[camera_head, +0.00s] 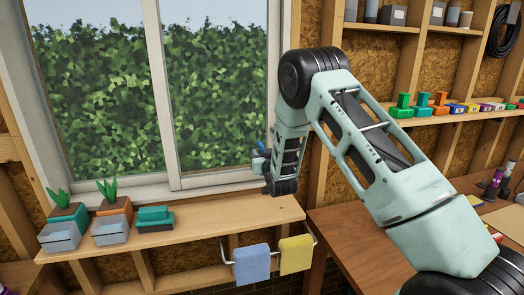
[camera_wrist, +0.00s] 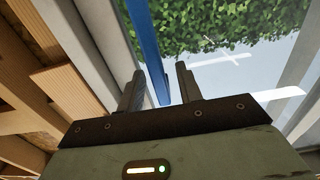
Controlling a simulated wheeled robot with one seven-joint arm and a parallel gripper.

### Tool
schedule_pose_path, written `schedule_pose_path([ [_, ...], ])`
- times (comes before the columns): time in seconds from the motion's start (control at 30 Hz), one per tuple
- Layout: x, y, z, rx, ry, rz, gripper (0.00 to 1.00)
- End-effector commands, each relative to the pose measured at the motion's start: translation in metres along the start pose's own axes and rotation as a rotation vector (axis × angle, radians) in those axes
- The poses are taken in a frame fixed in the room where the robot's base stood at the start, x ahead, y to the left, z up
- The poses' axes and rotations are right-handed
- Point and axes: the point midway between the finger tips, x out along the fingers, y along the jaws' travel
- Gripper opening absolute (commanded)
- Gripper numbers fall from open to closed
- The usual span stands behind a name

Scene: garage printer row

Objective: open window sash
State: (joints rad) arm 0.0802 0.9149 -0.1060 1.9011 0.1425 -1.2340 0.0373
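The window has two panes side by side, with a pale upright (camera_head: 160,95) between them. The right pane's sash (camera_head: 215,180) has its right edge mostly hidden behind my arm. A small blue part, which looks like the sash handle (camera_head: 261,148), shows at that edge beside my gripper (camera_head: 258,164). In the wrist view the blue bar (camera_wrist: 148,45) runs down between the two fingers of my gripper (camera_wrist: 159,68). The fingers stand apart, with gaps visible on both sides of the bar. I cannot tell how deep the bar sits between them.
A wooden sill shelf (camera_head: 200,222) below the window holds several small planters (camera_head: 110,226) and a teal block (camera_head: 155,214). Blue (camera_head: 252,264) and yellow (camera_head: 296,254) cloths hang under it. Wooden studs (camera_wrist: 45,85) stand close left of my gripper in the wrist view.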

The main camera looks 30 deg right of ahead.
Motion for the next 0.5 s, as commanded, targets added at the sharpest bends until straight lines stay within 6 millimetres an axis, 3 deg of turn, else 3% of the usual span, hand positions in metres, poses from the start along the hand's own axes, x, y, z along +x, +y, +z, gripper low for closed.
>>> schedule_pose_path([
  [0.27,0.0018,0.0,0.0,0.0,0.001,0.0,0.35],
  [0.4,0.0017,0.0,0.0,0.0,0.001,0.0,0.02],
  [0.5,0.0016,0.0,-0.0001,0.0,0.0,0.0,0.0],
])
